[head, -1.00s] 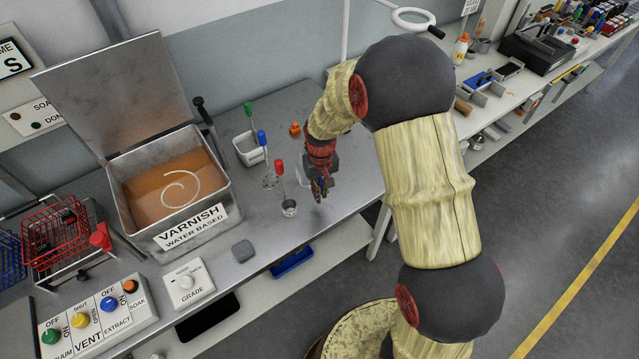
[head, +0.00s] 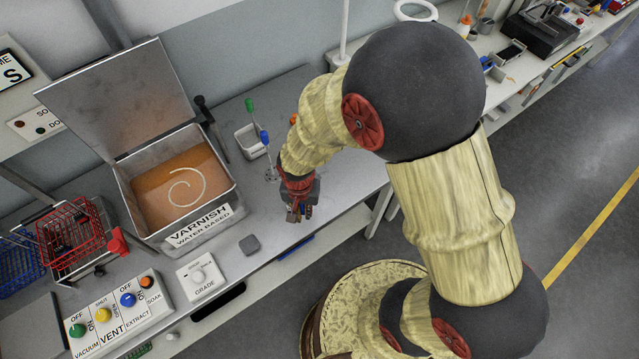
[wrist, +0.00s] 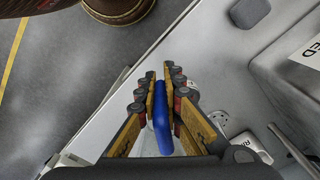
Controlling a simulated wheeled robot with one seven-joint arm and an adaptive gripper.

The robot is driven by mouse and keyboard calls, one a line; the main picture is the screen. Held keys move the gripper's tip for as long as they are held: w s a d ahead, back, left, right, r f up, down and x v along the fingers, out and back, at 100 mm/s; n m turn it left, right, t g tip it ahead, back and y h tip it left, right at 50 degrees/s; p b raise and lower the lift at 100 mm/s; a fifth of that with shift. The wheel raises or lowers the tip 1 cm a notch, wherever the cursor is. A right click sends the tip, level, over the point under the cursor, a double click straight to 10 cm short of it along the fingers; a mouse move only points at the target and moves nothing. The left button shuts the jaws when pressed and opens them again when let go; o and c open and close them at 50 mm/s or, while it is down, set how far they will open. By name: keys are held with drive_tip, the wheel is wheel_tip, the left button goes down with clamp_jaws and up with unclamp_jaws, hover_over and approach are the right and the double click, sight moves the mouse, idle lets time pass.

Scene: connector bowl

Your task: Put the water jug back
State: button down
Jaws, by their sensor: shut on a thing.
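My gripper (head: 299,212) is low over the front edge of the grey bench, right of the varnish tank, in the head view. In the wrist view my gripper (wrist: 164,85) has its fingers shut on a blue upright handle (wrist: 160,120), which I take to be the water jug's. A pale, see-through shape shows around the handle's lower end, but the jug's body is mostly hidden by the fingers and the wrist. I cannot tell from the frames whether the jug touches the bench. In the head view the jug is hidden behind my gripper.
A white caddy (head: 249,141) with green- and blue-topped tools is behind my gripper. The bench to the right is partly clear.

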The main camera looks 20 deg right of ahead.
drive_tip(key=s+a+r+m+p, duration=0.1)
drive_tip(key=s+r+m+p, duration=0.1)
drive_tip(key=s, duration=0.3)
hover_over(316, 209)
drive_tip(key=s, duration=0.1)
drive_tip(key=f, duration=0.9)
drive_tip(key=shift+a, duration=0.3)
drive_tip(key=shift+w+d+f, duration=0.25)
drive_tip(key=shift+w+f, duration=0.15)
drive_tip(key=shift+f, duration=1.65)
drive_tip(key=shift+f+b, duration=0.1)
drive_tip(key=shift+b, duration=0.25)
drive_tip(key=c, duration=2.4)
unclamp_jaws()
drive_tip(key=shift+f, duration=0.1)
drive_tip(key=o, duration=0.4)
drive_tip(key=shift+o, duration=0.2)
